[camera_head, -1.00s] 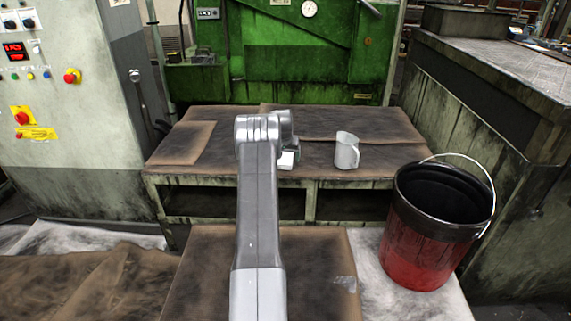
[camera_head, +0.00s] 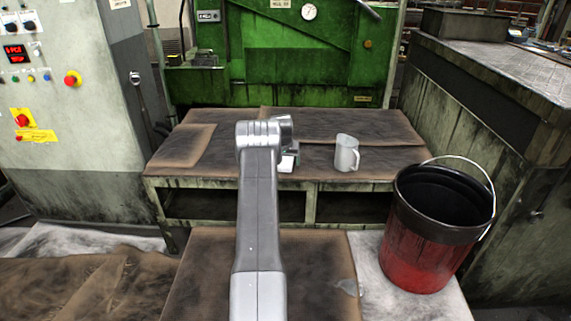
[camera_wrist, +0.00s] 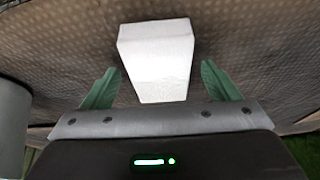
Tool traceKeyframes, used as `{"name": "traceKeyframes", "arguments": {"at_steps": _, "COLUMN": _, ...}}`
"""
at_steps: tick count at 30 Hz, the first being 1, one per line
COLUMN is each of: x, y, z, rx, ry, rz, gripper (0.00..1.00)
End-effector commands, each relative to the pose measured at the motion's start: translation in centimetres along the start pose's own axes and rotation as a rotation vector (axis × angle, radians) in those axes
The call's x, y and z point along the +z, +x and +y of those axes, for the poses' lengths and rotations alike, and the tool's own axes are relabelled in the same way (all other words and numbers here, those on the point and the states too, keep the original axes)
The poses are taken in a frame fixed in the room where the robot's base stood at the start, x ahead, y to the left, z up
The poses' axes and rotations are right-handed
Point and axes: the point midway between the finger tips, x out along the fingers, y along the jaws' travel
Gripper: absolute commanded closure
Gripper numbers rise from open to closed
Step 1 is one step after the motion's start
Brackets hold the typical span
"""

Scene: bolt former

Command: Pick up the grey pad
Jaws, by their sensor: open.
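The grey pad (camera_wrist: 158,60) is a pale, nearly white block on the brown bench cover. In the wrist view it stands between the two green fingers of my gripper (camera_wrist: 160,74), with a gap on each side. Its far end reaches past the fingertips. The fingers are apart and do not visibly touch it. In the head view a small part of the pad (camera_head: 287,163) shows just right of my wrist; my arm hides the rest and most of the gripper.
A grey jug (camera_head: 347,153) stands on the bench (camera_head: 225,182), right of the pad. A red and black bucket (camera_head: 430,245) stands at the front right. A green machine (camera_head: 300,65) rises behind the bench, and a control cabinet (camera_head: 60,130) stands at left.

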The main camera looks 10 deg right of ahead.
Motion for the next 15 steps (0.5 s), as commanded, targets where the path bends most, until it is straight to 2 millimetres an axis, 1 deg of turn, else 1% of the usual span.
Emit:
{"name": "traceKeyframes", "arguments": {"at_steps": 2, "x": 0.01, "y": 0.01, "z": 0.0, "rx": 0.0, "ry": 0.0, "rz": 0.0, "gripper": 0.18}}
{"name": "traceKeyframes", "arguments": {"at_steps": 3, "x": 0.01, "y": 0.01, "z": 0.0, "rx": 0.0, "ry": 0.0, "rz": 0.0, "gripper": 0.2}}
{"name": "traceKeyframes", "arguments": {"at_steps": 5, "x": 0.01, "y": 0.01, "z": 0.0, "rx": 0.0, "ry": 0.0, "rz": 0.0, "gripper": 0.32}}
{"name": "traceKeyframes", "arguments": {"at_steps": 6, "x": 0.01, "y": 0.01, "z": 0.0, "rx": 0.0, "ry": 0.0, "rz": 0.0, "gripper": 0.4}}
{"name": "traceKeyframes", "arguments": {"at_steps": 10, "x": 0.01, "y": 0.01, "z": 0.0, "rx": 0.0, "ry": 0.0, "rz": 0.0, "gripper": 0.65}}
{"name": "traceKeyframes", "arguments": {"at_steps": 15, "x": 0.0, "y": 0.0, "z": -0.01, "rx": 0.0, "ry": 0.0, "rz": 0.0, "gripper": 0.66}}
